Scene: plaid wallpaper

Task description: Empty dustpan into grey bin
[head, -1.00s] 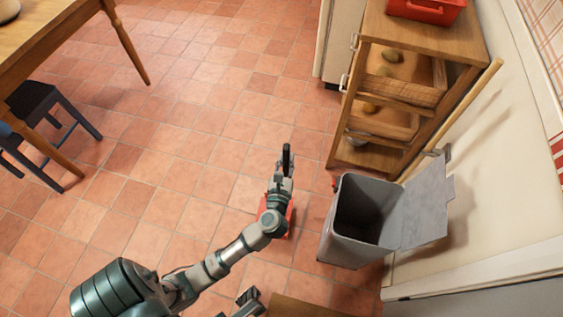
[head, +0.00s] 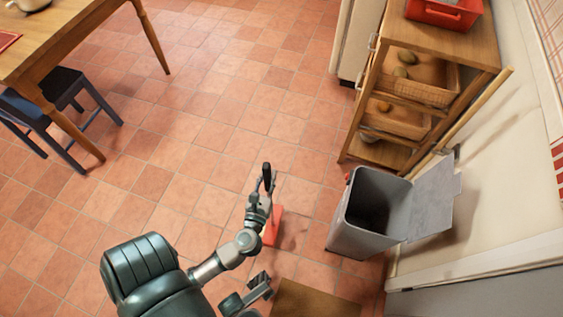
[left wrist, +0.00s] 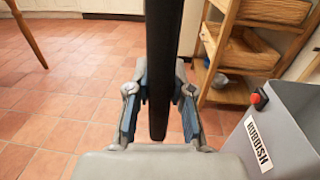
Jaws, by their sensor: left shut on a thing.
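The grey bin (head: 346,238) stands on the floor at right with its lid (head: 436,205) open toward the wall. The left wrist view shows its side (left wrist: 285,120) with a RUBBISH label and red button. My left gripper (head: 267,186) is left of the bin, apart from it. It is shut on the black handle (left wrist: 162,60) of the dustpan, which runs between the fingers (left wrist: 160,105). A red part of the dustpan (head: 272,228) shows beside my wrist; the rest, with any contents, is hidden. My right gripper (head: 260,284) is low in the head view; its jaws are unclear.
A wooden shelf unit (head: 430,45) with baskets and a red container (head: 445,12) stands behind the bin. A brown mat (head: 315,300) lies at the bottom. A wooden table (head: 70,45) and dark blue stool (head: 35,110) are at left. The tiled floor between is clear.

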